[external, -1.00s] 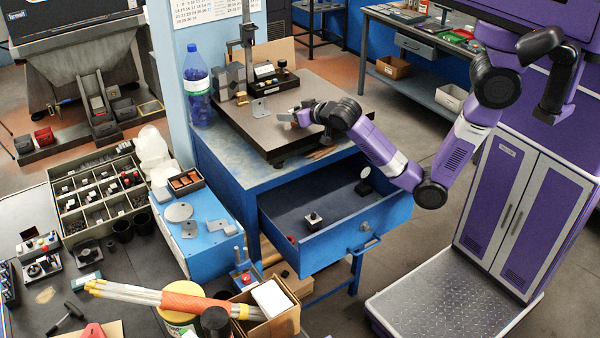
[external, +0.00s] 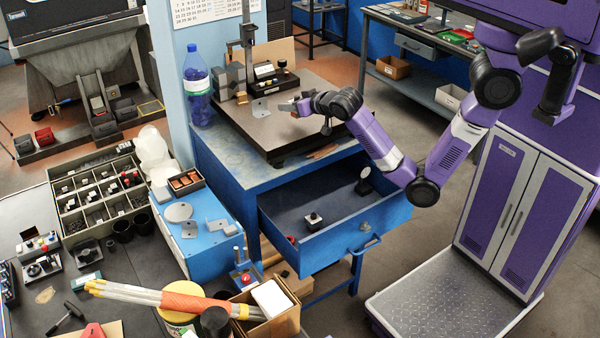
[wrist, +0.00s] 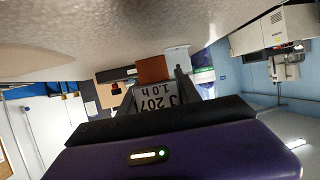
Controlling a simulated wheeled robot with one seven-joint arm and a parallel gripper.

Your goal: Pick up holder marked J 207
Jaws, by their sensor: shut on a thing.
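The holder marked J 207 (wrist: 157,97) shows upside down in the wrist view, with "1.0 h" printed under its number. A copper-brown block (wrist: 152,68) shows at its far end. My gripper (wrist: 158,85) is shut on this holder. In the external view my gripper (external: 291,106) is above the dark surface plate (external: 264,133), near its right part. The holder is too small there to make out clearly, and its sides are partly hidden by the fingers.
A height-gauge stand (external: 247,50) and black fixture (external: 284,75) are behind. The blue drawer (external: 335,229) below is open, with small items inside. A blue bottle (external: 198,88) stands left.

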